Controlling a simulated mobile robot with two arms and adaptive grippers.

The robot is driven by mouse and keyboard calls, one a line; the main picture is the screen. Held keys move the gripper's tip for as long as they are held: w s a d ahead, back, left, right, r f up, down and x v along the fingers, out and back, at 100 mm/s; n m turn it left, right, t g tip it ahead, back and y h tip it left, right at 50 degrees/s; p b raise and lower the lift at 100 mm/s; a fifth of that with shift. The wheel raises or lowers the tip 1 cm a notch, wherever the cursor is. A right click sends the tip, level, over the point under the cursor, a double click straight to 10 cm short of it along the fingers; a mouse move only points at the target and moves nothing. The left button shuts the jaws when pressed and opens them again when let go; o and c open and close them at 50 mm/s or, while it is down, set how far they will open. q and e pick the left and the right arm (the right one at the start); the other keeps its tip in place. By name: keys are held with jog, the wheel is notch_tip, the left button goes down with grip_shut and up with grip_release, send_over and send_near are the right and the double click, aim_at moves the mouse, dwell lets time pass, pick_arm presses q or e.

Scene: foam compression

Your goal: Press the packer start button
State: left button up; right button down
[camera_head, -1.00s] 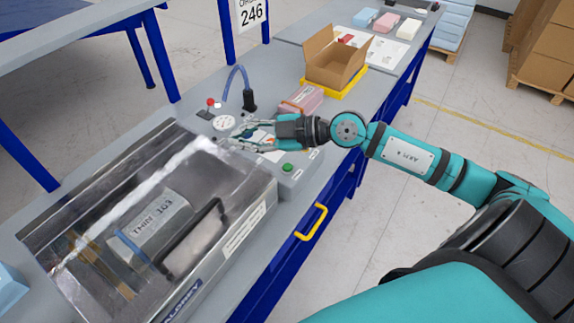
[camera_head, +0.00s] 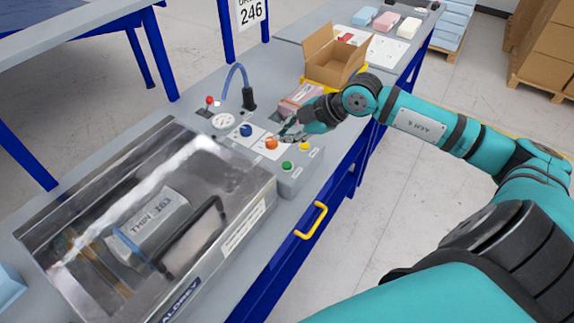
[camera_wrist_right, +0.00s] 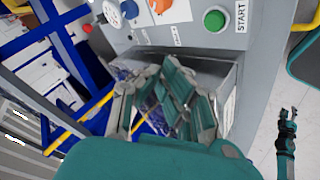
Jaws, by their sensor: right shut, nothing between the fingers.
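The green start button (camera_head: 287,166) sits on the grey control box beside the packer (camera_head: 262,192). In the right wrist view the green button (camera_wrist_right: 214,20) is at the top, with a START label beside it. My right gripper (camera_head: 286,130) is shut and empty, over the far side of the control box near the orange and yellow buttons, apart from the green one. Its fingers (camera_wrist_right: 163,72) point below the button row in the wrist view. What looks like my left gripper (camera_wrist_right: 289,112) shows small at the right of that view; its jaws are too small to judge.
A red-tipped lever (camera_head: 209,101), a gauge (camera_head: 222,121) and a black post with a blue hose (camera_head: 249,98) stand behind. An open cardboard box (camera_head: 335,55) is farther back.

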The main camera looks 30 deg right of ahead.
jog(key=b, duration=0.5)
send_over(286, 166)
notch_tip(286, 166, down, 7)
jog(key=shift+f, duration=0.4)
jog(key=shift+f, duration=0.1)
dwell(0.7)
jog(key=shift+f, duration=0.25)
jog(key=shift+s+f+b, duration=0.1)
jog(key=shift+f+b, duration=0.4)
jog(key=shift+f, duration=0.05)
dwell(0.6)
jog(key=shift+r, duration=0.1)
jog(key=shift+r+p, duration=0.8)
jog(key=shift+r, duration=0.15)
